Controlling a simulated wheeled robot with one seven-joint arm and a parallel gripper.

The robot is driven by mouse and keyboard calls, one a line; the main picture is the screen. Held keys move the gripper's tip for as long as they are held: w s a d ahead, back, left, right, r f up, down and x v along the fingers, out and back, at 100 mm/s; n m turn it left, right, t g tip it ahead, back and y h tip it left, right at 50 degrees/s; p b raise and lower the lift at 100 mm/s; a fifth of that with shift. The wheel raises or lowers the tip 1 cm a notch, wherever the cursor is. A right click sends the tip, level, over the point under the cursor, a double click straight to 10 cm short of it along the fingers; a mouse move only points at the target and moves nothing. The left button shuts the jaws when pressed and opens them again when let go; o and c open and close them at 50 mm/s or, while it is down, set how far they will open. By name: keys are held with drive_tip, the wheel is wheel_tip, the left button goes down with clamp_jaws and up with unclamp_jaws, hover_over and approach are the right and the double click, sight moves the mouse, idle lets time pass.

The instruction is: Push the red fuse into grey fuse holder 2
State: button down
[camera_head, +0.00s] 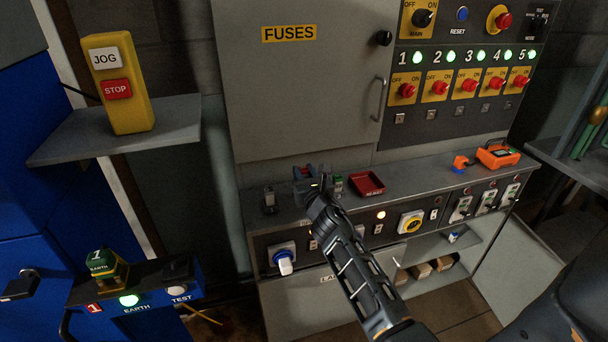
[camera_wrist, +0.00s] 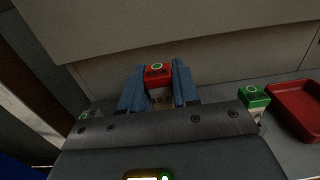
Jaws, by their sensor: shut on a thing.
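The red-topped fuse (camera_wrist: 158,73) is between the two blue fingers of my gripper (camera_wrist: 158,82) in the wrist view; a pale part with dark marks shows below its red cap. My gripper (camera_head: 316,187) is shut on it above the grey bench ledge in the head view, where the fuse is hard to make out. Whether the fuse touches a holder cannot be told, as my gripper body hides its lower end. A small grey block (camera_head: 269,199) stands left of my gripper; I cannot read a number on it, and holder 2 is not clearly identifiable.
A green-topped fuse (camera_wrist: 254,98) stands right of my gripper, near a red tray (camera_head: 367,184). An orange device (camera_head: 497,156) lies farther right on the ledge. The grey fuse cabinet (camera_head: 300,90) rises directly behind. The ledge between tray and orange device looks clear.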

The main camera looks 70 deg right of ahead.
sight(304, 168)
wheel_tip(304, 168, up, 5)
drive_tip(key=p, duration=0.3)
drive_tip(key=shift+p, duration=0.3)
drive_tip(key=shift+f+b, duration=3.25)
drive_tip(key=shift+f, duration=0.4)
drive_tip(key=shift+f+b, duration=1.15)
drive_tip(key=shift+f, duration=0.15)
drive_tip(key=c, duration=0.8)
unclamp_jaws()
drive_tip(key=shift+o, duration=0.2)
drive_tip(key=shift+s+a, duration=0.1)
drive_tip(key=b+v, duration=0.1)
drive_tip(key=v, duration=0.5)
drive_tip(key=shift+s+a, duration=0.15)
drive_tip(key=shift+a, duration=0.05)
drive_tip(key=shift+s+a, duration=0.35)
drive_tip(key=shift+a, duration=0.05)
